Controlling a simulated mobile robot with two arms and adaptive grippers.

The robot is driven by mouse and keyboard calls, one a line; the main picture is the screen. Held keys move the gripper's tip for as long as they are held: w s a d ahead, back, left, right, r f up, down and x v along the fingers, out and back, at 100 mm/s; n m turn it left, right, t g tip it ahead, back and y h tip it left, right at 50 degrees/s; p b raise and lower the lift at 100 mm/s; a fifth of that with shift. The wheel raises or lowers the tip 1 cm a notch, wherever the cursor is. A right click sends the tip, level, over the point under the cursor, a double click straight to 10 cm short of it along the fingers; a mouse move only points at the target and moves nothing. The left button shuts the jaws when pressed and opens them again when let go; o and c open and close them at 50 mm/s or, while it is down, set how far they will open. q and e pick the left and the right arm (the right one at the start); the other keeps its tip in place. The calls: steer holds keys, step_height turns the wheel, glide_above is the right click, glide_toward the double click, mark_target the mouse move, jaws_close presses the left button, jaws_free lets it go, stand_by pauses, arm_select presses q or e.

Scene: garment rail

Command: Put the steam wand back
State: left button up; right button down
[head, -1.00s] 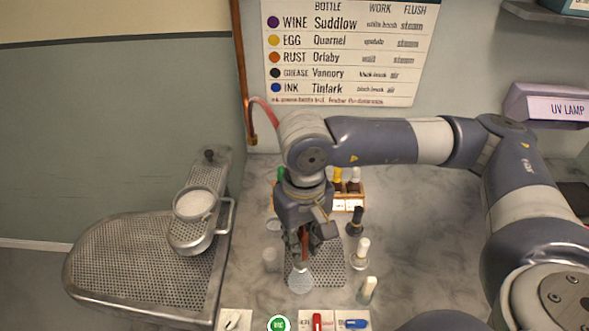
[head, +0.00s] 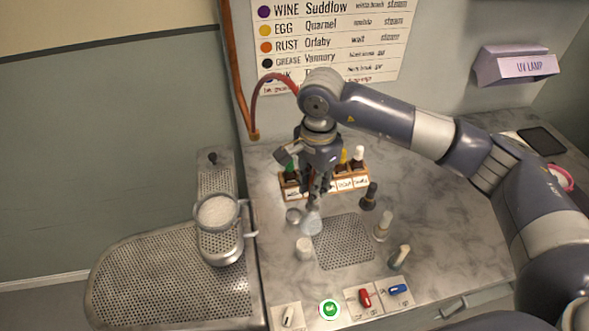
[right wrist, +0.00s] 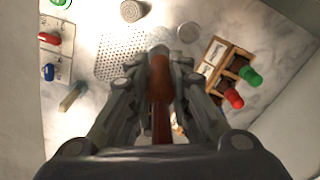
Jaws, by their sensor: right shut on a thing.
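The steam wand (head: 312,222) hangs from my right gripper (head: 314,194), its pale end pointing down over the counter, in front of the bottle rack. In the right wrist view, the wand's brown handle (right wrist: 160,82) lies between the fingers of my right gripper (right wrist: 160,66), which are shut on it. A red hose (head: 262,92) loops from the copper pipe on the wall to behind my right wrist. The wand's holder cannot be made out. My left gripper is out of view.
A perforated plate (head: 343,242) lies bare on the counter (head: 450,235). Around it stand a white pot (head: 304,248), a small round dish (head: 293,216), a dark brush (head: 369,196) and pale brushes (head: 383,226). The wooden bottle rack (head: 291,187) is behind.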

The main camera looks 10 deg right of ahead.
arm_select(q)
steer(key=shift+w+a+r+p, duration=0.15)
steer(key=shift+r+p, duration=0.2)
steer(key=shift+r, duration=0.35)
arm_select(e)
steer(key=w+a+f+m, duration=0.3)
steer(key=w+f+m, duration=0.2)
steer(key=m, duration=0.6)
steer(key=shift+a+f, duration=0.25)
steer(key=shift+f, duration=0.7)
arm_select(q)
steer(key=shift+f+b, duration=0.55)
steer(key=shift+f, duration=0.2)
arm_select(e)
steer(key=shift+f, duration=0.2)
arm_select(q)
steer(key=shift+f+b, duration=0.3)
steer(key=shift+b, duration=0.2)
arm_select(e)
steer(key=shift+f, duration=0.2)
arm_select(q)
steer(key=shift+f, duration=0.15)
arm_select(e)
steer(key=shift+f, duration=0.15)
arm_select(q)
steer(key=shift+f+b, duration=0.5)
steer(key=shift+b, duration=0.15)
arm_select(e)
steer(key=shift+f, duration=0.45)
